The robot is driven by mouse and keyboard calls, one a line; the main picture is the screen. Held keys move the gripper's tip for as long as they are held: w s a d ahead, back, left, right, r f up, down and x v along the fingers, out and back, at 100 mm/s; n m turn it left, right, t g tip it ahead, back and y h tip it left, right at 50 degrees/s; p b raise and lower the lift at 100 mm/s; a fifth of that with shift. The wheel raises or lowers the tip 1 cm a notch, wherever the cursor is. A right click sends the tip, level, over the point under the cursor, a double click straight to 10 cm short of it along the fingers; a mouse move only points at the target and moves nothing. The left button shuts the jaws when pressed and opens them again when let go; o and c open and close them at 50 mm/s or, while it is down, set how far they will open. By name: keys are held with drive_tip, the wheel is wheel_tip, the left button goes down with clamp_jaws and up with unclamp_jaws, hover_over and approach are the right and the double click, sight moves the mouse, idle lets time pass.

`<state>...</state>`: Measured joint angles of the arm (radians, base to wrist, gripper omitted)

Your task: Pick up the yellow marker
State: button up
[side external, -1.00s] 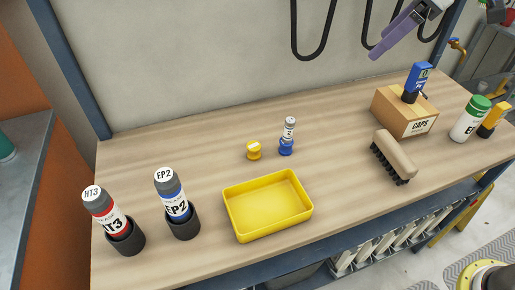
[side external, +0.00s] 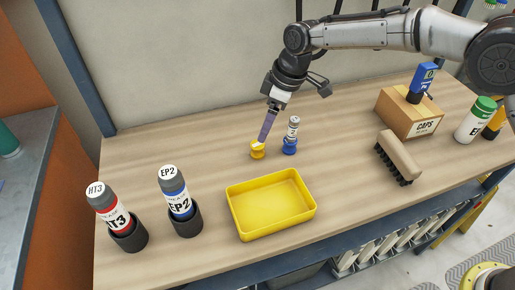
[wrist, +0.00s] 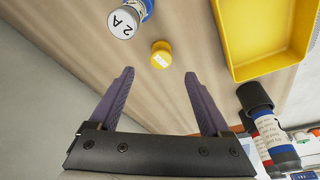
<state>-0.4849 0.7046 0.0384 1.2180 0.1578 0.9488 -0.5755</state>
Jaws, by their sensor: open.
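A short yellow piece (side external: 257,151), the likely yellow marker, stands on the bench behind the yellow tray (side external: 236,216). In the wrist view the yellow marker (wrist: 161,55) shows as a round yellow top with a small white label, just beyond my fingertips and roughly between them. My gripper (side external: 264,143) points down at it; one finger overlaps its upper edge in the side external view. In the wrist view my gripper (wrist: 159,73) is open with nothing between its two purple fingers. Contact with the piece cannot be told.
A blue-and-white marker (side external: 291,136) stands close to the right of the yellow piece. The HT3 bottle (side external: 115,214) and EP2 bottle (side external: 176,196) stand in dark holders at the left. A brush (side external: 399,156) and CAPS box (side external: 411,115) are at the right. Bench left of the yellow piece is clear.

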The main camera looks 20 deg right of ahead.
sight(258, 144)
drive_tip(key=x, duration=0.8)
drive_tip(key=shift+a+f, duration=0.25)
drive_tip(key=shift+f, duration=0.05)
clamp_jaws()
